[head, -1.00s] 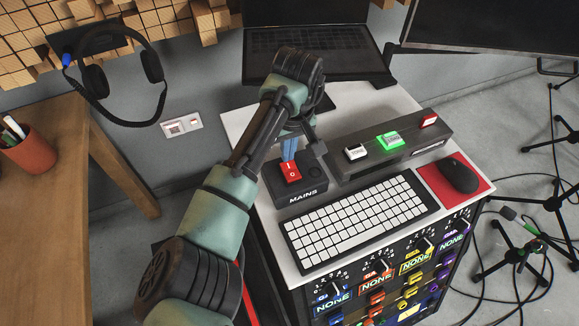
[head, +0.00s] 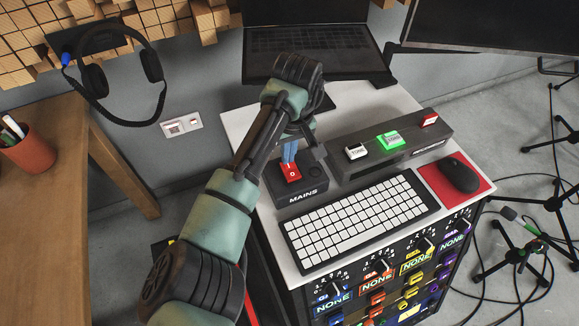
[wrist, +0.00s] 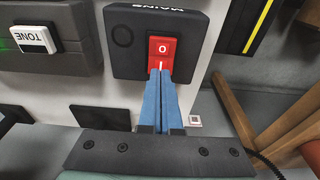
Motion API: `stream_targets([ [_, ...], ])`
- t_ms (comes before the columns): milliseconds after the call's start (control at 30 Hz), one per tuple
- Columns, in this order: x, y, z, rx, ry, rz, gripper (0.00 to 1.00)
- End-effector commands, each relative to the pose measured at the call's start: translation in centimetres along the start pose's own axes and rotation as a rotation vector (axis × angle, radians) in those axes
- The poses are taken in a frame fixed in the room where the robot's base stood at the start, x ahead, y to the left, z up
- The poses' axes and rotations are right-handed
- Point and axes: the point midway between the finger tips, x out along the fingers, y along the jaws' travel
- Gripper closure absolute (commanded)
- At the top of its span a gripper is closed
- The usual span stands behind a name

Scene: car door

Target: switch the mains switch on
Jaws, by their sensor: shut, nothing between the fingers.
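The red mains switch (head: 291,173) is a rocker on a dark box labelled MAINS (head: 302,192), at the left of the white desk top. In the wrist view the rocker (wrist: 162,51) shows an O on its far half and a white line mark at its near half. My gripper (head: 289,158) is shut, its blue fingers pointing down at the rocker's line-marked end. In the wrist view the fingertips (wrist: 160,72) are at that near end and seem to touch it. The fingers hide part of that end.
A dark bar with a TONE key (head: 356,152), a lit green key (head: 390,139) and a red key (head: 429,120) stands right of the box. A keyboard (head: 355,220) lies in front. A laptop (head: 315,50) stands behind.

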Motion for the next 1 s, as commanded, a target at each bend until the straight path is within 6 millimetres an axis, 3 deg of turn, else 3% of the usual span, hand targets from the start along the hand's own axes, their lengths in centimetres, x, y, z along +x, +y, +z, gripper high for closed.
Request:
stream_targets([
  [667, 1.1, 0.0, 0.2, 0.000, -0.001, -0.001, 1.00],
  [1000, -0.5, 0.0, 0.0, 0.000, -0.001, 0.000, 1.00],
])
